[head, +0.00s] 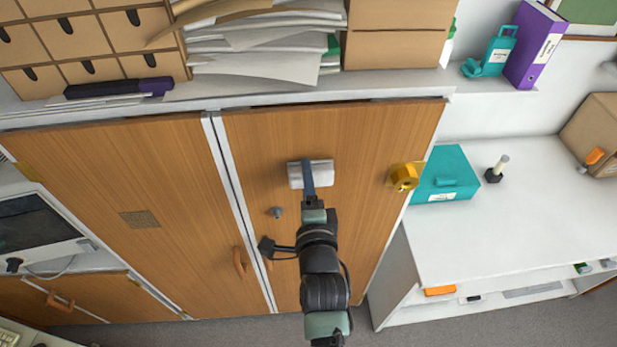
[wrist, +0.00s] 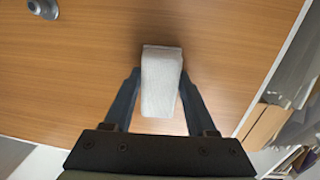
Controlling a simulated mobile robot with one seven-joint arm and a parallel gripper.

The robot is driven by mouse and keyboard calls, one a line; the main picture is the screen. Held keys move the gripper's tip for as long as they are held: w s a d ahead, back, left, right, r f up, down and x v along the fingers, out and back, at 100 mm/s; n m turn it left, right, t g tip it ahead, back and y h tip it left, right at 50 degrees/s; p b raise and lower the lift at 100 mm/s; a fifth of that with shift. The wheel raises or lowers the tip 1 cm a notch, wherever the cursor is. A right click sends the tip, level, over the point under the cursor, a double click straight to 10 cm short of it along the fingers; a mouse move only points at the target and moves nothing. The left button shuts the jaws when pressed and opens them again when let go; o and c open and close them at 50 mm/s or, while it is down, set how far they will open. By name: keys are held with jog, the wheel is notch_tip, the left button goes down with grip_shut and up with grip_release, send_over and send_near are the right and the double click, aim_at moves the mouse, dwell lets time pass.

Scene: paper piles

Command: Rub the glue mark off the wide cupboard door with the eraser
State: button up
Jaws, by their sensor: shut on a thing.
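My gripper (head: 308,186) is shut on a whitish block, the eraser (head: 323,173), in front of the upper part of the right wooden cupboard door (head: 370,130). In the wrist view the eraser (wrist: 161,85) sits between both fingers of my gripper (wrist: 160,100), against a background of wood. I cannot tell whether it touches the door. A brownish rectangular patch (head: 139,219) is on the left cupboard door (head: 100,170); I cannot tell whether it is the glue mark. I see no clear mark on the right door; the eraser and my arm hide part of it.
A grey knob (head: 276,212) is on the right door, left of my arm; it also shows in the wrist view (wrist: 43,8). Paper piles (head: 260,50) lie above the cupboard.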

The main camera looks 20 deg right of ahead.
jog(key=p+v, duration=0.4)
jog(key=v, duration=0.3)
jog(key=shift+f, duration=0.3)
